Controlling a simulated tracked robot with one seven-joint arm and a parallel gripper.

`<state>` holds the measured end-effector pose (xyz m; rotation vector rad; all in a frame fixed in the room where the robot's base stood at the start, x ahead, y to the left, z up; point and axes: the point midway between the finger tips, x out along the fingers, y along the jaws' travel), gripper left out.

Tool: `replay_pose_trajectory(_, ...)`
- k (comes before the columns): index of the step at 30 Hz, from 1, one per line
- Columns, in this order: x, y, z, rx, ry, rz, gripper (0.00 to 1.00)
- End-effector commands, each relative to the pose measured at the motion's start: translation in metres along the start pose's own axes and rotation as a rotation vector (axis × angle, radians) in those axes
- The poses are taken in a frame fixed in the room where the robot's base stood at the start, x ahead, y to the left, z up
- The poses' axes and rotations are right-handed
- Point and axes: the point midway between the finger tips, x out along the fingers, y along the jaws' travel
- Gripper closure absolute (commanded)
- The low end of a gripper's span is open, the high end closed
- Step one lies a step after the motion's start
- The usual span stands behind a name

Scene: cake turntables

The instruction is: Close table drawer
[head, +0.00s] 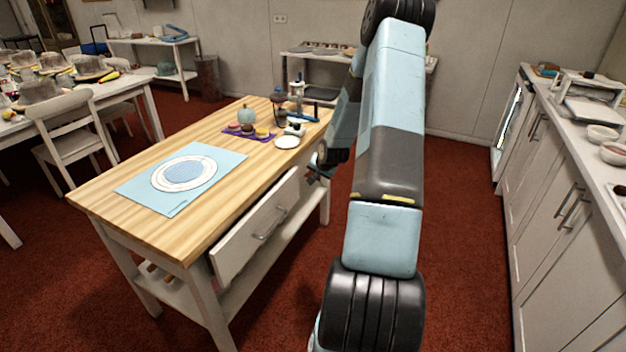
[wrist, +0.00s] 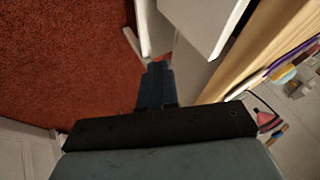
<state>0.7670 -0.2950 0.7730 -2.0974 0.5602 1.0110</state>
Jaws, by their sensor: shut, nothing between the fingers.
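The wooden-topped table (head: 130,195) has a white drawer whose front (head: 240,243) stands out from under the tabletop, so the drawer is partly open. A metal handle (head: 270,223) is on the drawer front. In the wrist view a white panel, apparently the drawer (wrist: 205,22), juts out beside the wooden tabletop edge (wrist: 262,52). My gripper (head: 316,172) is near the drawer's right end, at about its height, and looks apart from it. In the wrist view the dark fingers (wrist: 155,72) are shut and empty, beside the white panel. My arm hides part of the room behind it.
White cabinets (head: 545,180) line the right. Red carpet (head: 465,215) is clear between them and the table.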

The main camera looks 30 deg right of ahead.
Motion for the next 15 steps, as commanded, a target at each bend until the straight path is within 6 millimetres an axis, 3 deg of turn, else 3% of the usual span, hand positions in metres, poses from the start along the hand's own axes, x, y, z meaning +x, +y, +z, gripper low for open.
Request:
replay_pose_trajectory(7,-0.026,0.001,0.000,0.001,0.001,0.000,1.00)
replay_pose_trajectory(15,-0.023,0.016,0.007,0.008,0.026,-0.042,1.00)
